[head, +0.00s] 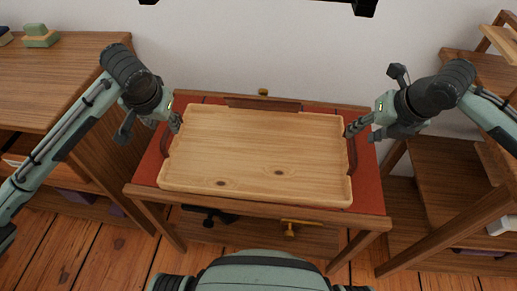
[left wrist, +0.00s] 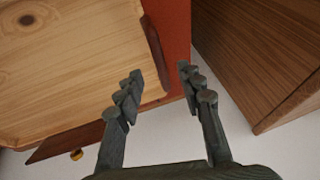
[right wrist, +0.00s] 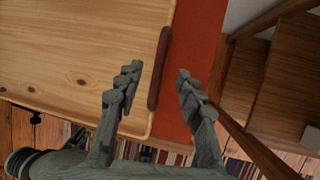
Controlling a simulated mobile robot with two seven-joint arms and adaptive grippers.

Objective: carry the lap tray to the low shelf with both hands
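The lap tray (head: 258,150) is pale wood with a raised rim and lies flat on a small red-topped table (head: 368,185). It has a dark brown handle at each short side, the left one (left wrist: 153,50) and the right one (right wrist: 159,68). My left gripper (head: 177,122) is open at the tray's left side, its fingers pointing towards the left handle. My right gripper (head: 350,129) is open at the right side, its fingertips to either side of the right handle in the right wrist view. Neither visibly grips. Which surface is the low shelf is unclear.
A wooden shelf unit (head: 447,190) with low boards stands at the right. A wooden cabinet (head: 62,75) with green blocks (head: 40,38) on top and open compartments stands close at the left. A wall is behind the table; plank floor (head: 85,245) shows in front.

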